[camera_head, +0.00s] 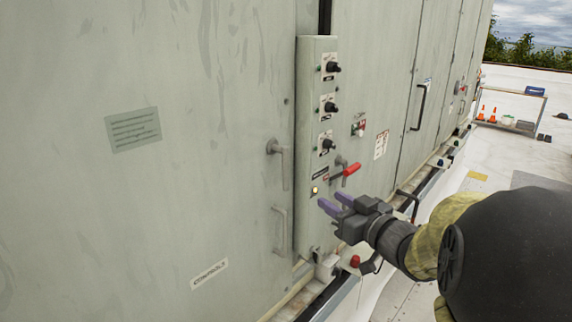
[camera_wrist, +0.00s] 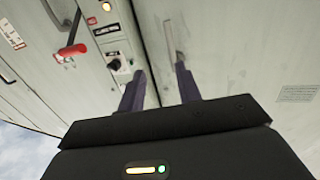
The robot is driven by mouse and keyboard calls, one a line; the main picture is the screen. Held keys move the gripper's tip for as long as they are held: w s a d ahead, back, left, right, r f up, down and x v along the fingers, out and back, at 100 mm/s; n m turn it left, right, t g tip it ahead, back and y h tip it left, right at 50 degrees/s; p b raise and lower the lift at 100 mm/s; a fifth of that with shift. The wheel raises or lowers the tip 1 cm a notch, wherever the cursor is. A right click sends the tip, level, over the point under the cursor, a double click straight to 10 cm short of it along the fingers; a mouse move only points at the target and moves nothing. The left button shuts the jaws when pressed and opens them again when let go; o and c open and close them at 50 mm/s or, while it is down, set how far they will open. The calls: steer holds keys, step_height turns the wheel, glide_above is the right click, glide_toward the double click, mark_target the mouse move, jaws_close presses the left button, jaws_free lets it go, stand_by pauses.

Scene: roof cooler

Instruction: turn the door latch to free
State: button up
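The door latch (camera_head: 284,165) is a grey lever on the large grey door (camera_head: 215,200), left of the control panel. Its pivot is at the top and its arm hangs straight down. My gripper (camera_head: 331,199) is in front of the lower panel, right of the latch and apart from it. Its two purple fingers are spread with nothing between them. In the wrist view my gripper (camera_wrist: 160,72) also shows open, pointing at the door edge. A slim grey handle shows just beyond one fingertip there; I cannot tell whether it is the latch.
The narrow control panel (camera_head: 317,100) has several black knobs. A red-gripped lever (camera_head: 345,172) sticks out just above my gripper; it also shows in the wrist view (camera_wrist: 70,51). A grey pull handle (camera_head: 280,230) is below the latch. Open roof lies at right.

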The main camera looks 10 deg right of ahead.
mark_target(288, 171)
steer(key=shift+s+a+r+n+y, duration=0.25)
steer(key=shift+s+r+n+y, duration=0.2)
steer(key=shift+r+y, duration=0.3)
steer(key=p+x, duration=0.5)
steer(key=x, duration=1.2)
steer(key=shift+w+a+f, duration=0.15)
steer(key=shift+f, duration=0.05)
steer(key=shift+c, duration=0.2)
jaws_close()
